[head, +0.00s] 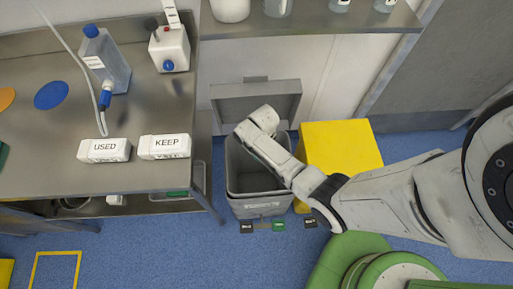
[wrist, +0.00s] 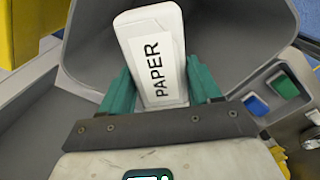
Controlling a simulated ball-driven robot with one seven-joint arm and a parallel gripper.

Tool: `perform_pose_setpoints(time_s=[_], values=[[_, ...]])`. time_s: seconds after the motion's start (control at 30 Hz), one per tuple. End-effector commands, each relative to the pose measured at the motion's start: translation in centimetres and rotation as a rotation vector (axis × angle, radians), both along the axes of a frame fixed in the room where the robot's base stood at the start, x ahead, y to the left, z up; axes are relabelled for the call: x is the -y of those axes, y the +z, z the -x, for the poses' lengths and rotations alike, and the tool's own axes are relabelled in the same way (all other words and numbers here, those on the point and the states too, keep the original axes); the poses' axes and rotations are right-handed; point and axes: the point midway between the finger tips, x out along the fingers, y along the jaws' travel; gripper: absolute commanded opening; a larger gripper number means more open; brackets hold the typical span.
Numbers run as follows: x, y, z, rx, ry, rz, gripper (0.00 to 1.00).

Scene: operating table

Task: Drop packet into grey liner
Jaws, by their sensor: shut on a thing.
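A white packet (wrist: 150,45) labelled PAPER is held between the green fingers of my gripper (wrist: 162,80) in the wrist view. The gripper is shut on it. Beyond the packet is the open grey liner (wrist: 90,50) of a bin, with its inner walls around the packet in the picture. In the head view the grey bin liner (head: 240,170) stands on the floor below the end of my arm. My arm hides part of its mouth, and the packet and fingers are hidden there.
The bin's raised grey lid (head: 230,105) stands behind it. A yellow bin (head: 345,145) is close on the right. A steel table (head: 60,165) on the left holds boxes marked USED (head: 104,150) and KEEP (head: 164,147). Pedals (head: 278,226) lie before the bin.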

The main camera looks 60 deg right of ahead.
Motion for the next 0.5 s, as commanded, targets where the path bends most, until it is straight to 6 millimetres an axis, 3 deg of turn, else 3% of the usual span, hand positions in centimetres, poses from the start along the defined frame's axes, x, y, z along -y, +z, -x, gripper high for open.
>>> perform_pose_setpoints(time_s=[0.03,0.2,0.5], values=[[0.0,-1.2,0.0,0.000,-0.001,0.000,0.31],[0.0,-3.1,0.0,0.000,-0.001,0.000,0.31],[0.0,-3.9,-0.1,0.001,0.000,0.000,0.31]])
